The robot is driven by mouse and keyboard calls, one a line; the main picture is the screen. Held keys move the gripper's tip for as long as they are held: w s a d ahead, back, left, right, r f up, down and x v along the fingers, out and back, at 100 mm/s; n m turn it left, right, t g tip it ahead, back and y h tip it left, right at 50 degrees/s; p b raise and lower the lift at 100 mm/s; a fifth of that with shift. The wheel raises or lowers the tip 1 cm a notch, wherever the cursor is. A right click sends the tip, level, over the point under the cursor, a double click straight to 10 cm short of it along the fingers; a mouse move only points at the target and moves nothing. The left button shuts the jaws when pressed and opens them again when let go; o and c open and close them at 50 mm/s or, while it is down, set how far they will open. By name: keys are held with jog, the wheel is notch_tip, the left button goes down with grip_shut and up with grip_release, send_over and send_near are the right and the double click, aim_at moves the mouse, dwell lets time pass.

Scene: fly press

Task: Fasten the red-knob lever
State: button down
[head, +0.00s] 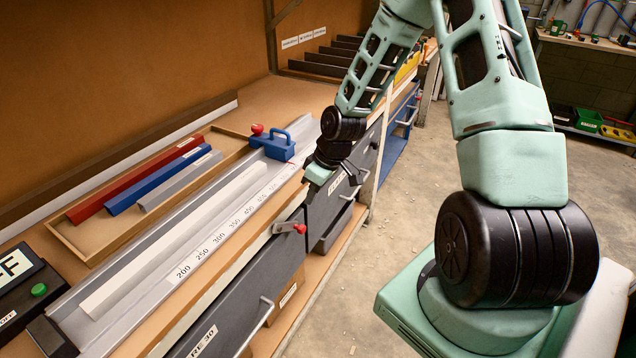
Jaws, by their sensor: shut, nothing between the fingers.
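A short grey lever (285,227) with a red knob (300,228) at its right end lies about level on the front edge of the bench, just above the dark drawer fronts. A second red knob (257,129) stands up at the left of a blue stop block (280,145) on the grey rail. My gripper (316,180) is above the bench's front edge, beyond the front lever and to the right of the blue block. It is shut and empty, apart from both red knobs. My wrist hides part of it.
A long pale bar (170,243) lies in the rail beside a number scale (217,238). Behind it a wooden tray (82,236) holds red, blue and grey bars. A box with a green button (39,290) stands at left. Drawer handles (262,325) stick out in front.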

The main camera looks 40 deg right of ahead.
send_over(303, 233)
jog(key=d, duration=0.2)
notch_tip(303, 233, down, 6)
jog(key=shift+w, duration=0.3)
jog(key=shift+a+f+y+p, duration=0.1)
jog(key=shift+f+y+p, duration=0.35)
jog(key=shift+y, duration=0.15)
jog(key=shift+a+f+m+g+y, duration=0.1)
jog(key=shift+f+m+g+y, duration=0.2)
jog(key=shift+f+g+y, duration=0.4)
jog(key=f+y, duration=0.1)
jog(key=y, duration=0.1)
jog(key=shift+s+a+f+y+b, duration=0.15)
jog(key=shift+a+f+y+b, duration=0.15)
jog(key=shift+a+f+b, duration=0.1)
jog(key=shift+s+a+f+m+g+y+b, duration=0.15)
jog(key=shift+a+f+m+g+y+b, duration=0.3)
jog(key=shift+y+b, duration=0.3)
jog(key=shift+s+a+f+y+b, duration=0.3)
jog(key=shift+a+f+y+b, duration=0.25)
jog(key=shift+a+y+b, duration=0.35)
jog(key=shift+d, duration=0.1)
